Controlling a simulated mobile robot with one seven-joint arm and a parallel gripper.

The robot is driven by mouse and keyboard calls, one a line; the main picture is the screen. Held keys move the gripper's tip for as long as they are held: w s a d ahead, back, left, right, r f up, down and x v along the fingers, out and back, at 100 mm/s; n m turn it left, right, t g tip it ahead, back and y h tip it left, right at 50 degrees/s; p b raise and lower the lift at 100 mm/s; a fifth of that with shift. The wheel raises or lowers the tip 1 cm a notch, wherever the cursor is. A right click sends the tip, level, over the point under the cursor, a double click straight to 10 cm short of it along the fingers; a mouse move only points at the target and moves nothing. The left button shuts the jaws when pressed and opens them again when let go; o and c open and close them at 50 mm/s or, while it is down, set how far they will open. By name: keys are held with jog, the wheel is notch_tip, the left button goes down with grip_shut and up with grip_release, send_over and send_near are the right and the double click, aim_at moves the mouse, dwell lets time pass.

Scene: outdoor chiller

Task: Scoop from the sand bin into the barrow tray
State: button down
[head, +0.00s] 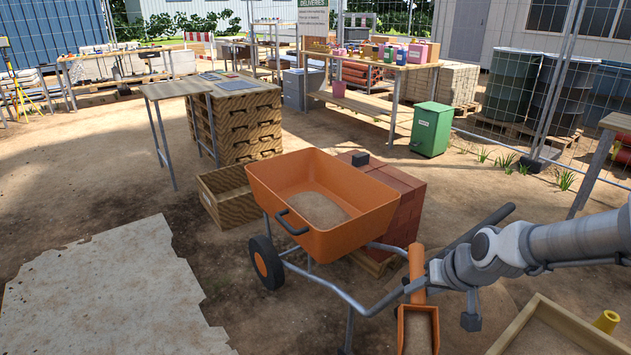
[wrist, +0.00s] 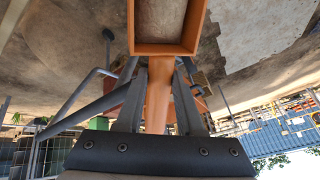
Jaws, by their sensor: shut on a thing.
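The orange barrow tray (head: 262,190) stands upright in the middle of the head view, with a patch of sand (head: 318,209) on its floor. A black handle sits on its near rim. My gripper (head: 418,287) is shut on the orange handle of a scoop (head: 402,330), in front of and to the right of the tray. The scoop holds brown sand, and its pan also shows in the wrist view (wrist: 168,48), beyond my two fingers (wrist: 160,80). The wooden sand bin (head: 522,322) is at the bottom right, partly cut off by the frame.
Red bricks (head: 405,215) are stacked behind the barrow, with a wooden crate (head: 228,196) to its left. A yellow cone-like object (head: 607,320) is by the sand bin. A green bin (head: 432,130) stands farther back. The ground at left, with a pale slab (head: 110,290), is clear.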

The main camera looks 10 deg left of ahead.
dwell(0.3)
notch_tip(320, 180, up, 12)
jog(key=s+p, duration=0.1)
jog(key=p, duration=1.5)
jog(key=shift+s, duration=0.2)
